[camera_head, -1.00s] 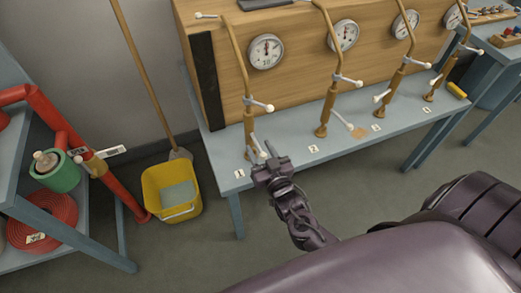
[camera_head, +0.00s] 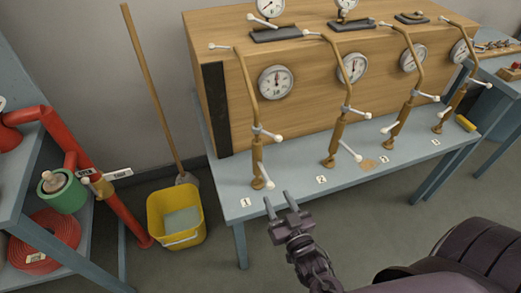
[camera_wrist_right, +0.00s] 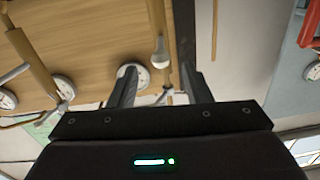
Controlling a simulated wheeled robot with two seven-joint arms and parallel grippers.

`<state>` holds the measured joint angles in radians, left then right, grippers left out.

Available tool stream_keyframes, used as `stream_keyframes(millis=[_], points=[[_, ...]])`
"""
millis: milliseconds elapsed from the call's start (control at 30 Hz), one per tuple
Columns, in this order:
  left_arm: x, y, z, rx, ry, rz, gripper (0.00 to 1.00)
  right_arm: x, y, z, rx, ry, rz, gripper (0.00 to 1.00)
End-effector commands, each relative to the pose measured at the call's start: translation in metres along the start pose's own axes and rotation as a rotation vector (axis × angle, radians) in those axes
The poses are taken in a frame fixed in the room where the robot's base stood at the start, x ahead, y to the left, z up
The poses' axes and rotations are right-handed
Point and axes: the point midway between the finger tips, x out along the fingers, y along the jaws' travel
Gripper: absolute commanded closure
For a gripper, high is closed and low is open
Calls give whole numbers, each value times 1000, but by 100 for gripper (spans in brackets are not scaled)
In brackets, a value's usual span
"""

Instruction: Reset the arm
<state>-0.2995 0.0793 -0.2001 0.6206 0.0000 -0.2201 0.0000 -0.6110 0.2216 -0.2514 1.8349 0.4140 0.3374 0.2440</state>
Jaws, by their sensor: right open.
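My right gripper (camera_head: 279,206) is open and empty in the head view. It is at the front edge of the blue-grey bench (camera_head: 285,196), close to the label 1 end. Its two fingers point toward the first brass pipe stand (camera_head: 257,160), which has white-tipped levers. In the right wrist view the gripper (camera_wrist_right: 160,85) shows its fingers spread apart with nothing held between them. A white lever knob (camera_wrist_right: 160,50) appears beyond the fingers there. My left gripper is not in the head view.
A wooden box (camera_head: 300,105) with several gauges and brass pipes stands on the bench. A yellow bucket (camera_head: 156,220) and a broom handle (camera_head: 150,90) stand left. A shelf with a red hose (camera_head: 45,245) and a green-ended fitting (camera_head: 68,198) is far left. The floor before the bench is clear.

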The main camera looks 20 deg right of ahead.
Motion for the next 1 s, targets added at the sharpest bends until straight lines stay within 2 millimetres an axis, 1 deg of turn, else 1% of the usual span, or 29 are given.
stream_keyframes(millis=[167, 267, 367, 400, 467, 500, 567, 600, 667, 700, 767, 800, 867, 900, 1000], points=[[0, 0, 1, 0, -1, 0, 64, 0, 0, 2, -1, -4, 0, 56], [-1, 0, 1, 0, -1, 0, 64, -1, 2, 20, -15, -48, -1, 56], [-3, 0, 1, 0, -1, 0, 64, -8, 6, 67, -49, -164, -3, 56], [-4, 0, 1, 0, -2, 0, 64, -13, 9, 92, -69, -228, -4, 56], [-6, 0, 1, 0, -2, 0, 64, -25, 14, 134, -99, -340, -8, 56], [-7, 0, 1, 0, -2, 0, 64, -36, 18, 163, -119, -419, -12, 56], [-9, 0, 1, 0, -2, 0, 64, -55, 23, 205, -147, -539, -19, 56], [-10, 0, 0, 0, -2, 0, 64, -71, 27, 231, -165, -621, -26, 56], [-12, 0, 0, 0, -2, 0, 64, -97, 32, 269, -189, -743, -36, 56], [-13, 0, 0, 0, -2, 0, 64, -117, 35, 292, -203, -827, -45, 56], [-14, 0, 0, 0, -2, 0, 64, -150, 40, 324, -222, -953, -61, 56], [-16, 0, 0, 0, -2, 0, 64, -172, 43, 342, -234, -1033, -72, 56], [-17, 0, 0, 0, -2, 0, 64, -205, 45, 364, -246, -1146, -91, 56], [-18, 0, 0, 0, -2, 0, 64, -226, 46, 376, -252, -1214, -103, 56], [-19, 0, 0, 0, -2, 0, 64, -270, 49, 395, -262, -1351, -131, 56]])
